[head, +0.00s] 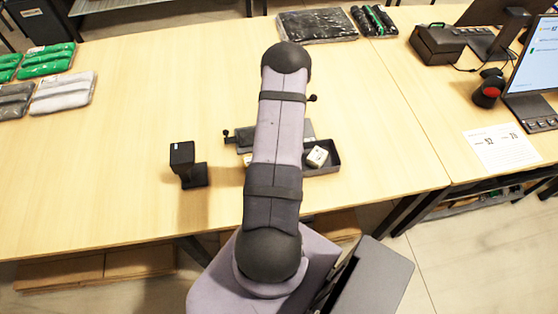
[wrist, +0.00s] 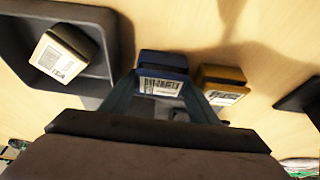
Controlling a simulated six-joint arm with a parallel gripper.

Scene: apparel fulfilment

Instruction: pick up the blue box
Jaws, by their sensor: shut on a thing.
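The blue box (wrist: 163,63), with a white barcode label on its near side, is in the middle of the wrist view. My gripper (wrist: 162,88) is shut on it, one finger at each side. Whether the box is off the table cannot be told. In the head view my arm hides the blue box and the gripper.
A yellow box (wrist: 222,75) stands close to the right of the blue box in the wrist view. A dark tray (wrist: 97,14) at left holds a white-labelled box (wrist: 62,55); the tray also shows in the head view (head: 328,146). A black stand (head: 194,174) is on the table left of my arm.

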